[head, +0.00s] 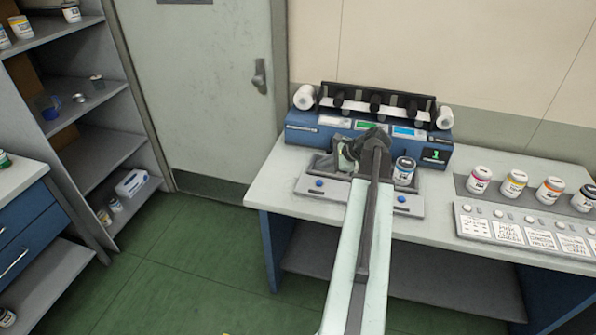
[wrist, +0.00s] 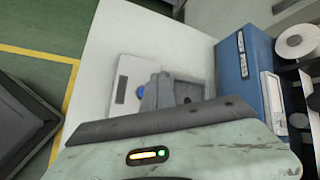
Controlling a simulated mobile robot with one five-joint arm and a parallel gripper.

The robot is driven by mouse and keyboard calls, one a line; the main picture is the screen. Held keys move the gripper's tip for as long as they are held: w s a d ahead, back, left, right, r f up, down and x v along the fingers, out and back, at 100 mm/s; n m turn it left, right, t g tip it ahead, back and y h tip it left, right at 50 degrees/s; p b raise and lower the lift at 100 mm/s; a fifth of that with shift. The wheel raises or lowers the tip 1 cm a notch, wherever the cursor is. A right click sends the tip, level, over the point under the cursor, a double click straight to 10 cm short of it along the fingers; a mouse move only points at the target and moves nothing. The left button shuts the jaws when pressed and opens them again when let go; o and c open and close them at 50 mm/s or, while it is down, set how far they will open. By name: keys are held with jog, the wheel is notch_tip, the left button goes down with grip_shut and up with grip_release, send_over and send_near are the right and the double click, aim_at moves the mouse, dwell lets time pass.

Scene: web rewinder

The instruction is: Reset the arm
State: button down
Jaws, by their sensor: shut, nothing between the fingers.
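My arm reaches up from the bottom of the head view over the bench. My gripper (head: 347,157) is at its far end, in front of the blue rewinder (head: 302,136) and above the left part of the grey tray (head: 322,191). It is shut and empty. The arm hides part of the tray and of the machine's front. In the wrist view my pale green gripper housing fills the bottom, and its fingertips are hard to make out.
A jar (head: 404,172) stands on the tray just right of my arm. Several jars with coloured labels, such as the pink one (head: 479,180), stand behind a button panel (head: 470,223) on the right. White rolls (head: 304,97) sit on the rewinder. The left bench corner (head: 275,180) is clear.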

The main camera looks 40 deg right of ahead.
jog(key=shift+w, duration=0.1)
jog(key=w+a+f+n+g+y, duration=0.15)
jog(key=w+a+n, duration=0.4)
jog(key=a, duration=1.05)
jog(key=w+a+n+g+y, duration=0.2)
jog(key=w+a, duration=0.7)
jog(key=a, duration=0.7)
jog(key=s+a+f+n+g+h+p, duration=0.1)
jog(key=s+a+f+n+g, duration=0.2)
jog(key=a, duration=0.7)
jog(key=s+a+n+g+h, duration=0.1)
jog(key=s+a+n, duration=0.2)
jog(key=a+n, duration=0.5)
jog(key=s+d+f+n+g+h, duration=0.1)
jog(key=s+d+n+h, duration=0.1)
jog(key=s+n, duration=0.3)
jog(key=shift+s+f+n+h, duration=0.2)
jog(key=shift+n+h, duration=0.25)
jog(key=shift+h, duration=0.3)
